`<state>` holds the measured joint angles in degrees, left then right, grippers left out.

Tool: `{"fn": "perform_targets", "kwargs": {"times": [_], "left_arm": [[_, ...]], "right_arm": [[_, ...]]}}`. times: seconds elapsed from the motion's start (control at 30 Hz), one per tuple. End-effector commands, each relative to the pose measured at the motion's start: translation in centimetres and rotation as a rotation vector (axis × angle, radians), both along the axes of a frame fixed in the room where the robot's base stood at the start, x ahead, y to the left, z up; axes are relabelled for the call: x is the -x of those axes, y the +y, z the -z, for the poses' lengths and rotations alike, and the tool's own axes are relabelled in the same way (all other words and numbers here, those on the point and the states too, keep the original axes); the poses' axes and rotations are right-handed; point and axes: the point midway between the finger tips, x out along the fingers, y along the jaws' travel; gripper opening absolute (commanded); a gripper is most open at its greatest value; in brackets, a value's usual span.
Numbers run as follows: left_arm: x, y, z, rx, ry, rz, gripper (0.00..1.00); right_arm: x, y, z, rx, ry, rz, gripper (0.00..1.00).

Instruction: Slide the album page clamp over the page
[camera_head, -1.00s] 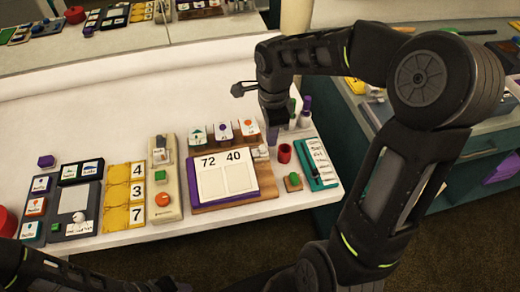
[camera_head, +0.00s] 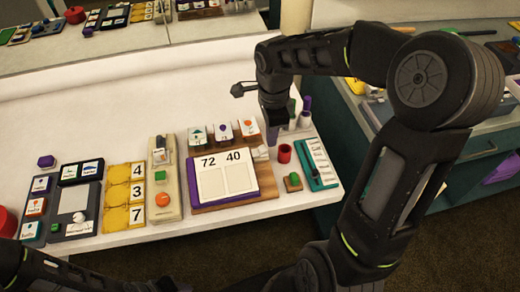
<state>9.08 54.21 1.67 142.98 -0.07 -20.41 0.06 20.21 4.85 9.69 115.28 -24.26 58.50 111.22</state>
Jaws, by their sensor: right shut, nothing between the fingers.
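The album (camera_head: 247,193) lies on a wooden board on the white table, with a purple edge and a pale page (camera_head: 226,181) with two blank panels under the numbers 72 and 40. A small pale piece (camera_head: 261,153), which looks like the page clamp, sits at the album's upper right corner. My right gripper (camera_head: 271,141) points down just above and beside this piece, behind the album's right edge. It is shut and empty; its fingertips are small and dark, and I cannot tell whether they touch the piece. My left gripper is out of view.
A beige device (camera_head: 165,179) and yellow number cards (camera_head: 124,197) are left.

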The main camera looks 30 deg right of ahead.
Motion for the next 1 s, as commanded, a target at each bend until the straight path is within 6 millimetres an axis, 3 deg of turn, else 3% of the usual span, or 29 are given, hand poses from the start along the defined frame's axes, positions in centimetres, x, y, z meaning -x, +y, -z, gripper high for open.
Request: {"fn": "perform_targets", "kwargs": {"times": [0.47, 1.0], "left_arm": [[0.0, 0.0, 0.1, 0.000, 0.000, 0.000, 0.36], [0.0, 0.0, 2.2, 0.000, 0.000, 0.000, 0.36]], "right_arm": [[0.0, 0.0, 0.1, 0.000, 0.000, 0.000, 0.00], [0.0, 0.0, 2.4, 0.000, 0.000, -0.001, 0.00]]}}
